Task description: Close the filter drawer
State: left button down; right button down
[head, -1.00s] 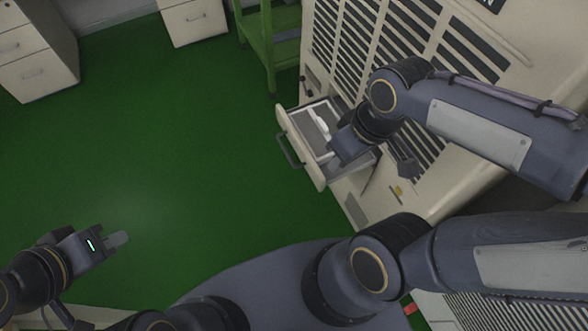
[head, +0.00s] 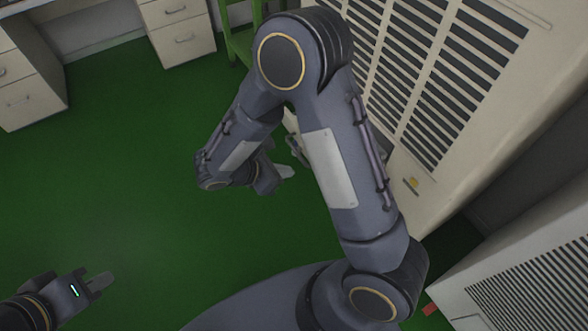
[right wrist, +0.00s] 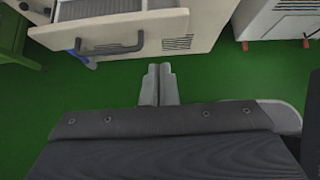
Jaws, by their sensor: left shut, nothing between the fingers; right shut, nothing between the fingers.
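The filter drawer (right wrist: 165,30) stands open from the beige cabinet (right wrist: 205,22). In the right wrist view its front, its dark handle (right wrist: 112,48) and part of its inside show at the top left. In the head view my right arm hides most of the drawer. My right gripper (head: 287,171) is shut and empty, in front of the drawer and apart from it. Its closed fingers also show in the right wrist view (right wrist: 159,80), pointing toward the cabinet, below and right of the handle. My left gripper (head: 102,281) is shut and empty over the floor at the lower left.
A green rack (head: 238,42) stands behind the drawer, beside the cabinet. White drawer units (head: 182,38) stand at the back left. Another vented white unit (head: 530,285) is at the lower right. The green floor left of my right arm is clear.

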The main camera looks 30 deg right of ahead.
pick_arm(q)
jog(key=shift+f, duration=0.1)
pick_arm(e)
jog(key=d+r+x, duration=0.1)
jog(key=r+x, duration=0.1)
jog(key=x, duration=0.9)
jog(key=shift+d+f, duration=0.2)
jog(key=shift+d, duration=0.4)
